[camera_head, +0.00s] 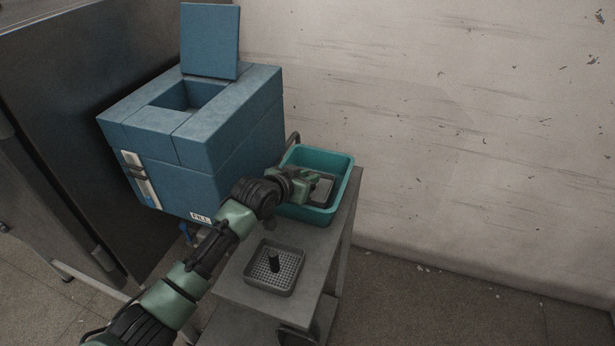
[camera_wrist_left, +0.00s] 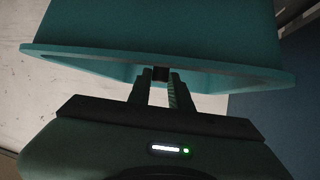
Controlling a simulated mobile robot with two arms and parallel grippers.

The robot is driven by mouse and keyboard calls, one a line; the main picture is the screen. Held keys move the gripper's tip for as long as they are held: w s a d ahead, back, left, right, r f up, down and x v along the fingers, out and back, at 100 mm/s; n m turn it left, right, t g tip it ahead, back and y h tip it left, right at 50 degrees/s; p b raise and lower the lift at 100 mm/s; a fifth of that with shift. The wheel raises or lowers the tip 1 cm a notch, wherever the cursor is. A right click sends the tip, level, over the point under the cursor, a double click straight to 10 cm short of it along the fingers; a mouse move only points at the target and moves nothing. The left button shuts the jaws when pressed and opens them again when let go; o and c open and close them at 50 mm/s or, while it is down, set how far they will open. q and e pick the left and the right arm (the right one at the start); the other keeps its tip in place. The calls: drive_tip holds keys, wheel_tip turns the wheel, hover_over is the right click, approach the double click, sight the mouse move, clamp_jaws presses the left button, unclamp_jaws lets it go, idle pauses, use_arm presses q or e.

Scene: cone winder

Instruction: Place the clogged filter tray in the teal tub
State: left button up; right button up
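The teal tub (camera_head: 346,176) stands at the far end of the grey cart top, and its wall fills the upper part of the left wrist view (camera_wrist_left: 160,35). A dark grey filter tray (camera_head: 323,189), seemingly the clogged one, is inside the tub, partly hidden by my left gripper (camera_head: 312,181). In the left wrist view, the fingers (camera_wrist_left: 161,80) are close on both sides of a small dark block (camera_wrist_left: 161,74), apparently the tray's knob. Whether the tray touches the tub floor I cannot tell. My right gripper is not in view.
A second grey tray (camera_head: 286,283) with a clean perforated bottom and black knob sits on the near part of the cart top (camera_head: 234,285). A blue box-shaped machine (camera_head: 240,145) with its lid up stands left of the tub. A wall is behind.

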use_arm(q)
drive_tip(key=o, duration=0.3)
drive_tip(key=shift+r, duration=0.15)
drive_tip(key=b+v, duration=0.1)
drive_tip(key=v, duration=1.1)
drive_tip(key=shift+s, duration=0.1)
